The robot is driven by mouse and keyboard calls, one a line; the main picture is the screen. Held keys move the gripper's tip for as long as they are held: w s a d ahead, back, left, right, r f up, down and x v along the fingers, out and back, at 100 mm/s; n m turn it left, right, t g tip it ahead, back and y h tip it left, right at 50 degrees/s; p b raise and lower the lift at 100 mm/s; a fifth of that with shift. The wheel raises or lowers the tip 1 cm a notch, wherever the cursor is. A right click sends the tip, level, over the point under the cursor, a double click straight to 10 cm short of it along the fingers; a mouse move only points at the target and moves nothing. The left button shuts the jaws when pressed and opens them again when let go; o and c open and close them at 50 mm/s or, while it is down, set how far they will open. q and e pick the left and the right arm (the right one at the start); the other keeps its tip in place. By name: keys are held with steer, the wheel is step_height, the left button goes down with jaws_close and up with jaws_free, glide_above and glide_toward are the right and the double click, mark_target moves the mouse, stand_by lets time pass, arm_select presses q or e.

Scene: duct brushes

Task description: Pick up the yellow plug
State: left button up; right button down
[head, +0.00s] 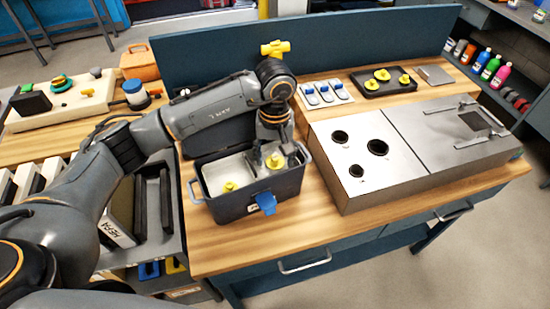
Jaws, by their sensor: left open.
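A dark grey bin (250,204) with two light compartments stands on the wooden bench. A yellow plug (274,161) is in its right compartment, right below my left gripper (268,157). My left gripper points down into that compartment and is open; its fingers are small and partly hidden, and I cannot tell whether they touch the plug. Another yellow plug (230,186) lies in the left compartment, clear of the gripper. Several more yellow plugs (382,75) sit on a black tray (371,93) at the back of the bench. My right gripper is not in view.
A metal box (358,184) with three round holes stands right of the bin. A blue panel (205,61) closes the bench's back. A blue tag (264,200) hangs on the bin's front. The bench front (275,243) is clear.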

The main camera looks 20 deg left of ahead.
arm_select(q)
steer(key=c, duration=0.6)
